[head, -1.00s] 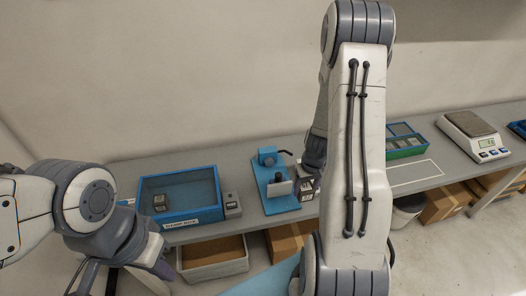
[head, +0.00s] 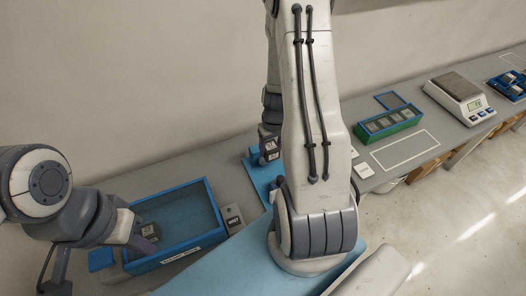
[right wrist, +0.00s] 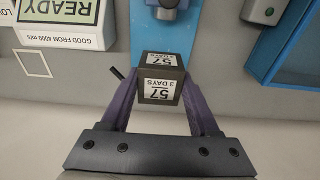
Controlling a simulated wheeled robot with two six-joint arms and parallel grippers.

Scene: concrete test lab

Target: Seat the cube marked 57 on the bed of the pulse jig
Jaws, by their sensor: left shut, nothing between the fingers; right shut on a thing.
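The dark cube marked 57 (right wrist: 160,77), with white labels, is between the fingers of my right gripper (right wrist: 157,98), which is shut on it. In the head view the cube (head: 271,152) shows by the far part of the pulse jig, left of my right arm. The jig's blue base (right wrist: 165,37) lies behind the cube in the right wrist view; I cannot tell whether they touch. In the head view my arm hides much of the jig (head: 257,177). My left gripper (head: 150,232) is shut and empty at the left side of the blue-rimmed box.
Right of my arm are a small white card (head: 362,170), a green tray (head: 388,136) of cubes, a bare outlined rectangle (head: 405,150) and a scale (head: 468,99).

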